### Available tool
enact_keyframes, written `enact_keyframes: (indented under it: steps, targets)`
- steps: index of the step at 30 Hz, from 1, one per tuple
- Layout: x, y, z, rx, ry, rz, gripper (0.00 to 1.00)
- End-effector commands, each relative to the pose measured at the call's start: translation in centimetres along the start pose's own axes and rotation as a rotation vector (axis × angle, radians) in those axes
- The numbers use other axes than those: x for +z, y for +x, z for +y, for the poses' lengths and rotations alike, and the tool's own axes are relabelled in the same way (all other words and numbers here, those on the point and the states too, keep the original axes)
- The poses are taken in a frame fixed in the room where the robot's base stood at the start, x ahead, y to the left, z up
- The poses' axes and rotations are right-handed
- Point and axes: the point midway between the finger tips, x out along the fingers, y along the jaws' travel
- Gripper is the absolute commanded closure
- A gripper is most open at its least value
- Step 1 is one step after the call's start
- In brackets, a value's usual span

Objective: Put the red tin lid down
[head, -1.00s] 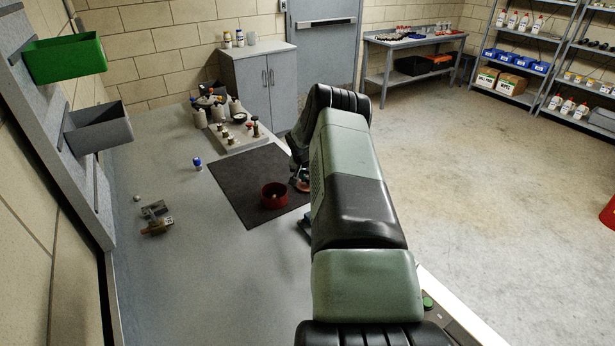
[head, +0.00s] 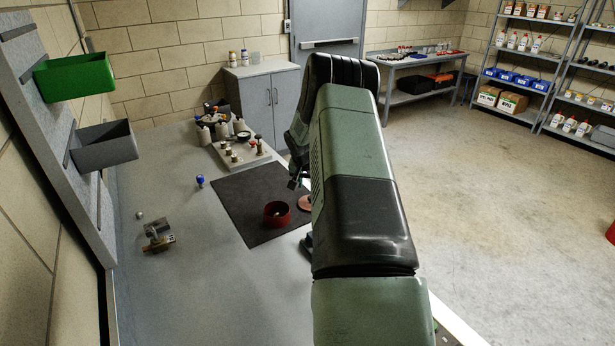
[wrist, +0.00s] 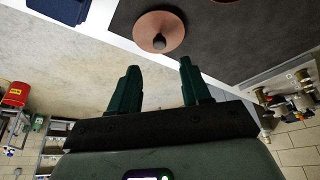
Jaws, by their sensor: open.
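The red tin lid (wrist: 172,29) is a flat reddish disc with a small dark knob. It lies knob up across the edge of the dark mat, partly over the pale bench strip in the wrist view. In the head view the lid (head: 305,203) is partly hidden by my arm. The open red tin (head: 277,221) stands on the mat just left of the lid, with something small and pale inside. My gripper (wrist: 158,68) is open and empty, its fingers apart from the lid. In the head view my gripper (head: 294,183) shows only in part.
The dark mat (head: 245,205) has free room left of the tin. A fittings board (head: 232,160) with bottles behind stands beyond it. A blue-topped piece (head: 200,181) and a metal-and-brass fitting (head: 158,236) are on the left bench. The bench edge drops to the floor on the right.

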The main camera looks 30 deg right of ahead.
Motion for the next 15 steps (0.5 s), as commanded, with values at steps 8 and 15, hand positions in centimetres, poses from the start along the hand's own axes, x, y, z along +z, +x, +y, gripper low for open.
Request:
enact_keyframes:
  steps: [8,15]
  targets:
    - [0.0,-3.6,0.0,0.000,0.000,-0.001,0.53]
    - [0.1,-4.0,0.0,0.000,0.000,-0.001,0.53]
